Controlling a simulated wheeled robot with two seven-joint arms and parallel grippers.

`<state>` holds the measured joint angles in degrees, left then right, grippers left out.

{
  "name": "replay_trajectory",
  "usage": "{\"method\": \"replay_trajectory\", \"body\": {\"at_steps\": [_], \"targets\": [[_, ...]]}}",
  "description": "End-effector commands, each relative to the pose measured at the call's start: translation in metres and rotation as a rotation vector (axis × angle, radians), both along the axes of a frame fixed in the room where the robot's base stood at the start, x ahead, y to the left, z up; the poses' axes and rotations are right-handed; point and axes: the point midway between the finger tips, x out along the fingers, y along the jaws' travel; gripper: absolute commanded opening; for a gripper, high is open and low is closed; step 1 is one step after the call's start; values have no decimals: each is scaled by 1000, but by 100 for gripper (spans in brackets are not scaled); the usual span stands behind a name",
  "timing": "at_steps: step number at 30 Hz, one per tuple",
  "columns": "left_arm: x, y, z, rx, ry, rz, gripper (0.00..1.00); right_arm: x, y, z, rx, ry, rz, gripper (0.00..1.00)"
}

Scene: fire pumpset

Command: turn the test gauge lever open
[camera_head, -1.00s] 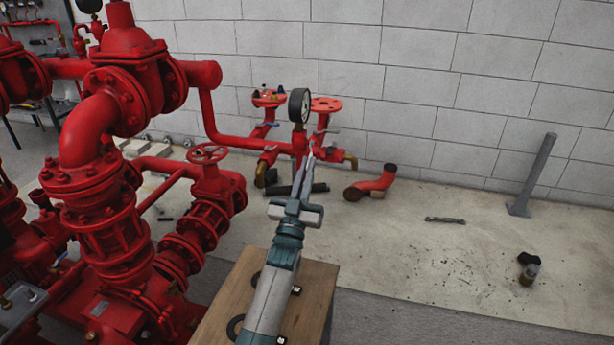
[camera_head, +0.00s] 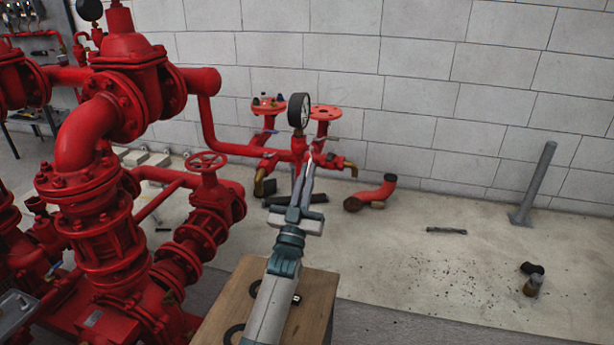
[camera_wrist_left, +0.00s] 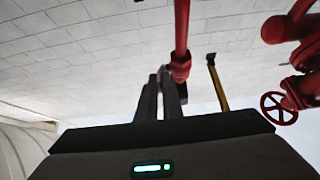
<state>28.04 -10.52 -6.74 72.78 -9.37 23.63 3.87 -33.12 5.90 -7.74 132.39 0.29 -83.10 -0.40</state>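The test gauge (camera_head: 299,110), a round dial with a black rim, stands upright on the red pipework (camera_head: 299,146) near the wall. A small lever is hard to make out at the pipe below it, partly behind my fingertips. My left gripper (camera_head: 304,170) reaches up toward this spot from below. Its two fingers show a narrow gap and nothing is clearly between them. In the left wrist view the dark fingers (camera_wrist_left: 164,95) point toward a red pipe (camera_wrist_left: 181,40), and contact cannot be told. My right gripper is not in view.
Large red pump pipes (camera_head: 105,210) with a red handwheel (camera_head: 207,162) fill the left. A wooden box (camera_head: 318,295) lies under my left arm. A loose red elbow (camera_head: 372,192) and a grey post (camera_head: 535,185) are to the right. The floor there is mostly free.

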Motion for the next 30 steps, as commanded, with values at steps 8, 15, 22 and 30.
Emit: {"method": "replay_trajectory", "body": {"at_steps": [8, 15, 22, 30], "targets": [[0, 0, -1, 0, 1, 0, 25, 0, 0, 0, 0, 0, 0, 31], [-3, 1, -2, 0, 1, 0, 25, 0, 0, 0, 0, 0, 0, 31], [-19, 4, -14, 1, 3, 0, 25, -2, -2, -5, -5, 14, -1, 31], [-58, 12, -44, 2, 5, 1, 25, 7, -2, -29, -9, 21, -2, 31]]}}
